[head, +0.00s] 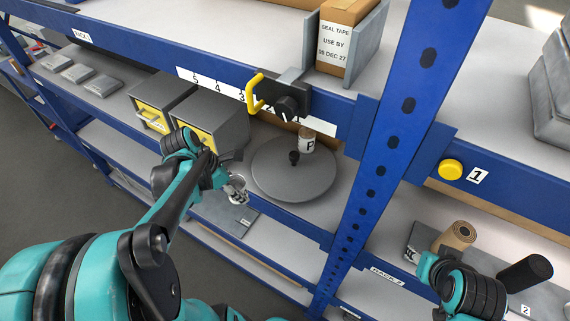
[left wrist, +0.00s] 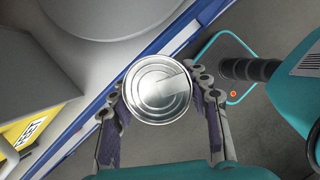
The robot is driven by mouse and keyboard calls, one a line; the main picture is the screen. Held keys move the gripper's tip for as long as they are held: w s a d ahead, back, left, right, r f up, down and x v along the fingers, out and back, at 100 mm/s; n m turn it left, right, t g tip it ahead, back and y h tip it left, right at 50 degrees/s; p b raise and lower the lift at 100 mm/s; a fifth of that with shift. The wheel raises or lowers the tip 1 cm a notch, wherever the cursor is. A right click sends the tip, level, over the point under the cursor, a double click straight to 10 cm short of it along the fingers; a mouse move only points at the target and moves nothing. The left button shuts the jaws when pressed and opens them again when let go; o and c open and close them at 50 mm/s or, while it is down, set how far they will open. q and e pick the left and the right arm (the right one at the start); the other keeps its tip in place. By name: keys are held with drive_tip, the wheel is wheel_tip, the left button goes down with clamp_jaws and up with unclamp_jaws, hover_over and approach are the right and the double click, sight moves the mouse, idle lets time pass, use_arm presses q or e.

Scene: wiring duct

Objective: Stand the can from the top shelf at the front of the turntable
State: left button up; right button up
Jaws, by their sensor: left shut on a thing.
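A metal can (head: 238,195) is held in my left gripper (head: 236,184), just off the near left edge of the turntable. In the left wrist view the can's ringed silver lid (left wrist: 158,88) faces the camera, with a finger of my left gripper (left wrist: 160,98) on each side. The turntable (head: 272,180) is a round grey disc on the shelf with a small dark knob at its centre. It also shows in the left wrist view (left wrist: 95,12). A pale container marked P (head: 307,141) stands at its back.
Grey bins with yellow fronts (head: 205,137) stand left of the turntable. A blue upright (head: 375,170) rises to its right. A yellow handle on a black fitting (head: 280,97) hangs from the beam above. A grey plate (head: 225,215) lies near the shelf's front edge.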

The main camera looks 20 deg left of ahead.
use_arm(q)
drive_tip(key=w+d, duration=0.3)
drive_tip(key=w, duration=0.1)
drive_tip(key=w+d+p, duration=0.1)
drive_tip(key=w+d, duration=0.1)
drive_tip(key=w, duration=0.1)
drive_tip(key=shift+d, duration=0.3)
drive_tip(key=shift+w+d, duration=0.5)
drive_tip(key=shift+w, duration=0.1)
drive_tip(key=w+d, duration=0.2)
drive_tip(key=shift+w+f+p, duration=0.3)
drive_tip(key=shift+f, duration=0.45)
drive_tip(key=shift+s, duration=0.15)
drive_tip(key=shift+f, duration=0.2)
drive_tip(key=o, duration=1.3)
